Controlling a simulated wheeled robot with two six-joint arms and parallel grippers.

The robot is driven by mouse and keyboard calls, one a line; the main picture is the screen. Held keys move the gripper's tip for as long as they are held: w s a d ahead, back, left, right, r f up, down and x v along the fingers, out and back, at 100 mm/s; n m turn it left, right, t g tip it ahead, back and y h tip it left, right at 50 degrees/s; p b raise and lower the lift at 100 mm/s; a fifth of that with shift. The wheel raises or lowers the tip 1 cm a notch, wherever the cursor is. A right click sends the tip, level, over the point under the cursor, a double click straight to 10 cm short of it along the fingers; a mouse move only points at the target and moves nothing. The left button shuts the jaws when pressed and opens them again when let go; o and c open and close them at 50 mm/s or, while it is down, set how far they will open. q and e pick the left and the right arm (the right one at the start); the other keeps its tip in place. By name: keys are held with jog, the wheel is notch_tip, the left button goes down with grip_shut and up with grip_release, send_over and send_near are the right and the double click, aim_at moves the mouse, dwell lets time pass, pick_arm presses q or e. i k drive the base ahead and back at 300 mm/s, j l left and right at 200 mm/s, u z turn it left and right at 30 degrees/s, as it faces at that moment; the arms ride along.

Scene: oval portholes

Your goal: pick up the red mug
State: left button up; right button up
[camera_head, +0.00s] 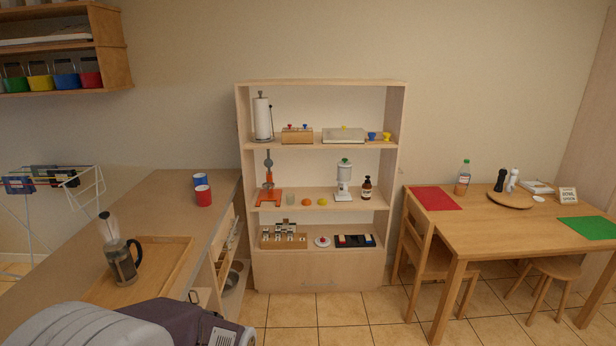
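The red mug (203,196) stands upright on the wooden counter (163,190) on the left, near its right-hand edge. A blue mug (200,180) stands right behind it, and the red mug partly covers it. I cannot tell whether the two touch. I cannot make out a handle on the red mug. Neither of my grippers shows in the head view.
A tall shelf unit (320,282) stands beyond the counter's right end. A wooden table (500,231) and chair (428,255) are at right. Tiled floor (330,315) lies between.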

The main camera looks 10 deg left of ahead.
aim_at(203, 194)
jog(key=i+u, duration=0.35)
jog(key=i, duration=0.4)
jog(key=i+l+u, duration=0.15)
jog(key=i+u, duration=0.25)
jog(key=i, duration=0.35)
jog(key=i+u, duration=0.4)
jog(key=i+l+u, duration=0.1)
jog(key=u, duration=0.35)
jog(key=i+l+u, duration=0.25)
jog(key=u, duration=0.15)
jog(key=i+l+u, duration=0.3)
jog(key=u, duration=0.15)
jog(key=i+l+u, duration=0.15)
jog(key=l+u, duration=0.25)
jog(key=i+l+u, duration=0.1)
jog(key=l+u, duration=0.3)
